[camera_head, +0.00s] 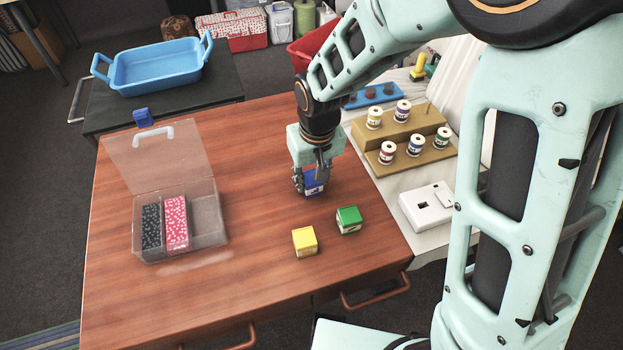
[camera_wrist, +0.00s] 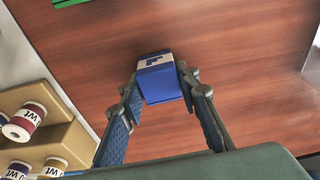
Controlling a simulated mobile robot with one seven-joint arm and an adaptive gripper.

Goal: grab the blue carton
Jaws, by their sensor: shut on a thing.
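The blue carton (camera_head: 314,183) is a small box with a white label band, at the middle right of the wooden table. My gripper (camera_head: 311,188) points down over it, with its fingers on either side of the carton. In the wrist view the blue carton (camera_wrist: 160,80) sits between the two fingertips of my gripper (camera_wrist: 158,88), which is shut on it. In the head view the fingers hide part of the carton. I cannot tell whether it touches the table.
A yellow carton (camera_head: 304,241) and a green carton (camera_head: 348,219) stand nearer the front edge. A clear open box (camera_head: 208,241) with black and pink packets is at left. Thread spools on a wooden stand (camera_head: 425,154) are at right. The table's middle is clear.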

